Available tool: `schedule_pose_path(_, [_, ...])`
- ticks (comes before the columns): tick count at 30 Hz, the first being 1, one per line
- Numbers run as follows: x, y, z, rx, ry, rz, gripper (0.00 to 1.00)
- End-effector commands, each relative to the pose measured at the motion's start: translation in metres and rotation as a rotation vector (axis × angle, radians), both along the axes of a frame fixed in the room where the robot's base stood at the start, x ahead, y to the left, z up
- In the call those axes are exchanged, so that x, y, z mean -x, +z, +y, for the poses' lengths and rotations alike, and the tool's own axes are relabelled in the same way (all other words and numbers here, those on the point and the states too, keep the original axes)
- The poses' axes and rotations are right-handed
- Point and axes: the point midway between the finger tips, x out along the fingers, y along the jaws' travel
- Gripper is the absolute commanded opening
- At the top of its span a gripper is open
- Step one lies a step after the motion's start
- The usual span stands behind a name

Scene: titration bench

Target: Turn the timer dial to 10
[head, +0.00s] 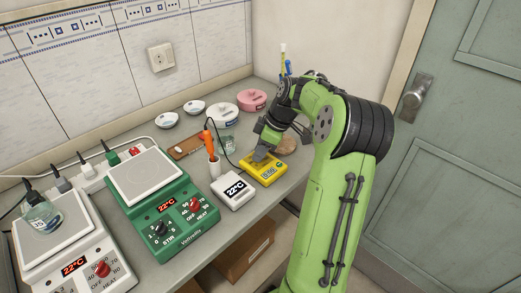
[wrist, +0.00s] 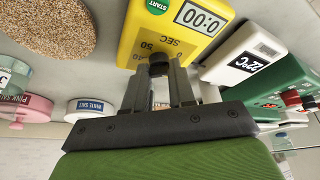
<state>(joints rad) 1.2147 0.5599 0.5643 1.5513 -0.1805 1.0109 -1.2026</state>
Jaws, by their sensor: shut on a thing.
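The yellow timer (head: 272,174) lies on the bench in the head view, partly hidden by my gripper (head: 262,155). In the wrist view the timer (wrist: 133,40) appears at the top, with a green START button and a display reading 0:00. Its dark dial (wrist: 158,57) sits between the tips of my gripper (wrist: 158,70), which is shut on it. Printed marks "50" and "SEC" show beside the dial; the pointer and the mark for 10 cannot be made out.
A white thermometer (head: 234,189) reading 22°C stands close to the timer. The green hotplate (head: 158,222) is further left, and a holder with an orange-handled tool (head: 210,141) stands behind. A round cork-like mat (wrist: 45,25) is on the timer's other side. Dishes are at the back.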

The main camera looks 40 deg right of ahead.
Motion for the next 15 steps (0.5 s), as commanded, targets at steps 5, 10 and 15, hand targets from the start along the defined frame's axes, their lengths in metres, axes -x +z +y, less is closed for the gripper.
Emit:
schedule_pose_path(5, [0.0003, 0.0008, 0.0005, 0.002, -0.061, 0.0, 0.0])
schedule_pose_path(10, [0.0008, 0.0008, 0.0018, 0.002, -0.174, 0.0, 0.0])
schedule_pose_path(15, [0.0009, 0.0008, 0.0031, 0.002, -0.322, 0.0, 0.0])
